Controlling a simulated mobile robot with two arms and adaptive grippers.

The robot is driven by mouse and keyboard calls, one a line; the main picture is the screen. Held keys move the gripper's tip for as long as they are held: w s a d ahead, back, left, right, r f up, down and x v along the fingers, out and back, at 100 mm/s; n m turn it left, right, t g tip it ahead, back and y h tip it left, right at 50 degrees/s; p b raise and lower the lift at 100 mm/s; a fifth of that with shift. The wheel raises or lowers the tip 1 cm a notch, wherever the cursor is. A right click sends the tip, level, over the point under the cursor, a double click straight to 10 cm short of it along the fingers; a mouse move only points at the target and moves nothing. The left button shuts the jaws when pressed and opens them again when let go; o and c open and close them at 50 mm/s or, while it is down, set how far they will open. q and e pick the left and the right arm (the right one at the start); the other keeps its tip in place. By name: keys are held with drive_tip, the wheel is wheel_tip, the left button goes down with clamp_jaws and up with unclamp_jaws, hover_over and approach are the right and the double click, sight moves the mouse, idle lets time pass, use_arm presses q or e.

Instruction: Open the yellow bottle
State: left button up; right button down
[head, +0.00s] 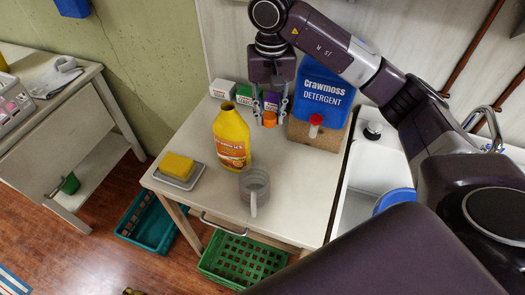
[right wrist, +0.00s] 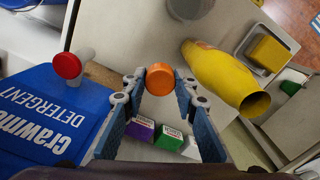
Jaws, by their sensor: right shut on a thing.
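The yellow bottle (head: 232,138) stands upright on the white table, left of my right gripper. Its mouth is bare, a dark open hole, and it also shows in the right wrist view (right wrist: 222,75). My right gripper (head: 269,115) is above the table, right of the bottle and in front of the detergent box. It is shut on an orange cap (right wrist: 160,79), held between its fingertips and apart from the bottle. The cap also shows in the head view (head: 270,119). My left gripper is not in view.
The blue Crawmoss detergent box (head: 322,100) with a red-capped spout stands close right of the gripper. Small cartons (head: 222,90) line the wall. A clear measuring cup (head: 254,182) and a yellow sponge (head: 177,166) on a dish stand near the front. A sink (head: 360,175) lies right.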

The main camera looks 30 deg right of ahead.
sight(269, 162)
wheel_tip(269, 162, down, 17)
drive_tip(key=p, duration=0.4)
drive_tip(key=shift+f, duration=0.1)
drive_tip(key=shift+d+f+b, duration=0.1)
drive_tip(key=shift+f+b, duration=0.1)
drive_tip(key=shift+b, duration=0.2)
drive_tip(key=c, duration=1.5)
unclamp_jaws()
drive_tip(key=shift+r, duration=0.1)
drive_tip(key=shift+c, duration=0.2)
